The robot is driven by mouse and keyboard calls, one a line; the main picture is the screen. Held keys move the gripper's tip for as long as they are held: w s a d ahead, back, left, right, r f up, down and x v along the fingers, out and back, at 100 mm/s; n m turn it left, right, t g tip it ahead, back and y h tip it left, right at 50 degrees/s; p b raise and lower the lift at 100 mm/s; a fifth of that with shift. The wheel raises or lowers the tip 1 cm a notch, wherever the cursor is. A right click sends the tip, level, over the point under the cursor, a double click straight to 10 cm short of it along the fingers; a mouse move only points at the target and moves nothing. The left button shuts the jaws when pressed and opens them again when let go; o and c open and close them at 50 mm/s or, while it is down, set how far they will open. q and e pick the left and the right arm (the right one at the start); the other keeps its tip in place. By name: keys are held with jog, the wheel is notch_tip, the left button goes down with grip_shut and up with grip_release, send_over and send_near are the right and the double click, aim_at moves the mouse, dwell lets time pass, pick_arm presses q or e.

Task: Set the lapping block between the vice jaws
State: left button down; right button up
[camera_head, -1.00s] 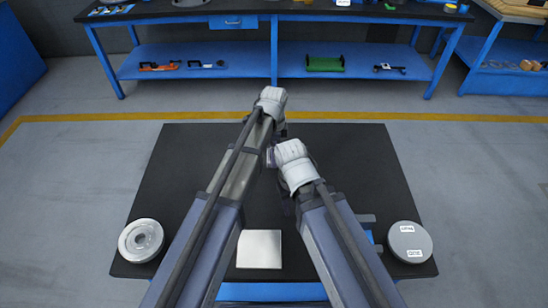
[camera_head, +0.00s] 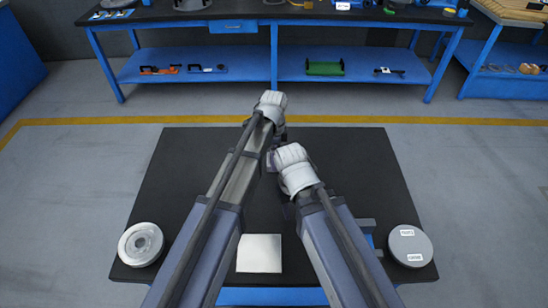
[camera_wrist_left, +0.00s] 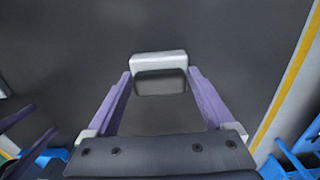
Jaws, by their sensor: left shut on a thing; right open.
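In the left wrist view, the purple fingers of my left gripper (camera_wrist_left: 160,78) are shut on a block (camera_wrist_left: 158,62) with a light grey top and dark front face. Below it is dark tabletop. In the head view my left gripper is mostly hidden under its white wrist, at the far middle of the table. My right gripper (camera_head: 290,168) is beside and nearer than it, seen from above, its fingers mostly hidden. It is open. A grey and blue thing (camera_head: 367,232), possibly the vice, is partly covered by my right arm; its jaws cannot be made out.
The black table (camera_head: 180,180) carries a round metal part (camera_head: 141,244) at left, a pale square plate (camera_head: 259,253) at front middle and a grey disc with labels (camera_head: 410,245) at right. A blue bench (camera_head: 235,62) with tools stands behind. The table's far left is clear.

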pick_arm(q)
notch_tip(320, 180, up, 10)
jog(key=p, duration=1)
jog(key=shift+s+f, duration=0.1)
jog(key=shift+s, duration=0.05)
